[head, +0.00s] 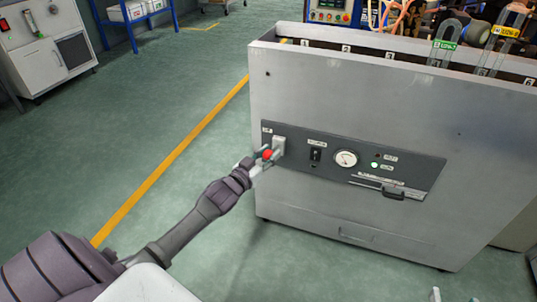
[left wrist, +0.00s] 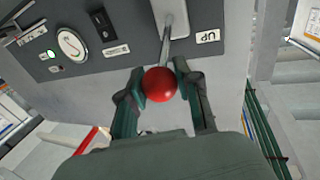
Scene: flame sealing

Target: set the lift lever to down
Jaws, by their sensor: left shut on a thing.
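The lift lever has a red ball knob (head: 267,154) on a thin metal shaft. It comes out of a pale plate (head: 279,144) at the left end of the dark control panel. My left gripper (head: 258,162) is at the knob. In the left wrist view its two dark fingers (left wrist: 160,88) lie on either side of the red knob (left wrist: 160,84), shut on it. A label reading UP (left wrist: 208,36) sits beside the plate. I cannot tell the lever's exact setting. Two small pale tips at the head view's bottom edge may be my right gripper (head: 453,297).
The panel (head: 425,178) also carries a black switch (head: 315,153), a round gauge (head: 345,158), a lit green lamp (head: 374,165) and a handle (head: 394,193). It is on a large grey cabinet (head: 390,105) with glass tubes at its top. Green floor to the left is open.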

